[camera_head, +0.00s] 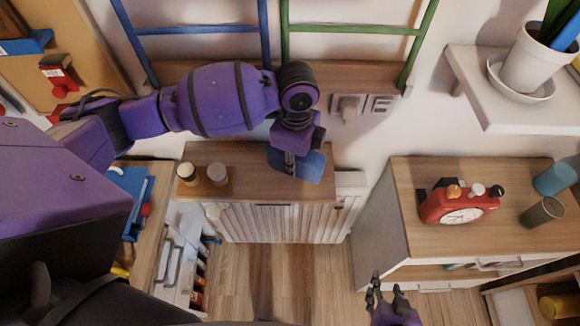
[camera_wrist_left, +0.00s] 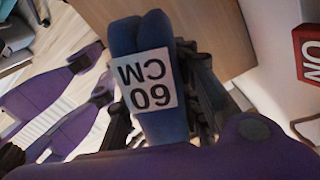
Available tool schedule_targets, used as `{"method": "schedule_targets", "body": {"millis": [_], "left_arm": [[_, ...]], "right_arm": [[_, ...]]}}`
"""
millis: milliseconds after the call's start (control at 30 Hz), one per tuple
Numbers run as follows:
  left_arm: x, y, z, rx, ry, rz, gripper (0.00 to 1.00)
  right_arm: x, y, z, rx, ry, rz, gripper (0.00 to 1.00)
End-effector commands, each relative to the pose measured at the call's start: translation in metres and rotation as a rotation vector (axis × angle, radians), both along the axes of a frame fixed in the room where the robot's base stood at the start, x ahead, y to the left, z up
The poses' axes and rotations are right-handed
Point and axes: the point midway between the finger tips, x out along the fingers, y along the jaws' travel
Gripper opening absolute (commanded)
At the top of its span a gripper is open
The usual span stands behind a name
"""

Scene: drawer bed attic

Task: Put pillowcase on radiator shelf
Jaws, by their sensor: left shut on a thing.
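The pillowcase is a folded blue bundle (camera_head: 311,168) with a white "60 CM" label that shows in the left wrist view (camera_wrist_left: 148,80). My left gripper (camera_head: 289,160) is shut on it and holds it over the right part of the wooden radiator shelf (camera_head: 255,185). I cannot tell whether the pillowcase touches the shelf. The shelf lies on top of a white ribbed radiator (camera_head: 285,224). My right gripper (camera_head: 384,290) is low in the head view, away from the shelf, its fingers apart and empty.
The middle of the shelf is clear. A cabinet (camera_head: 420,240) with a red clock (camera_head: 459,205) is on the right. A sideboard with blue items (camera_head: 128,185) is on the left.

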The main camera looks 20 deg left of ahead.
Motion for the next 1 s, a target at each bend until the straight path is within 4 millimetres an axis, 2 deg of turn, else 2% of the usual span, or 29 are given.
{"method": "schedule_targets", "body": {"millis": [233, 433, 833, 867, 1000], "left_arm": [[0.004, 0.011, -0.014, 0.0, 0.002, 0.002, 0.02], [0.005, 0.011, -0.044, -0.001, 0.001, 0.0, 0.02], [0.005, 0.011, -0.049, 0.0, -0.001, 0.001, 0.02], [0.005, 0.011, -0.049, 0.0, -0.001, 0.001, 0.33], [0.005, 0.011, -0.048, 0.0, -0.002, 0.001, 0.49]], "right_arm": [[0.0, -0.003, -0.001, -0.004, 0.001, -0.003, 0.4], [-0.002, -0.003, -0.003, -0.005, 0.007, -0.004, 0.4], [-0.002, -0.003, -0.004, -0.005, 0.007, -0.004, 0.4], [-0.002, -0.003, -0.004, -0.005, 0.006, -0.004, 0.4], [-0.002, -0.003, -0.003, -0.005, 0.006, -0.003, 0.4]]}}
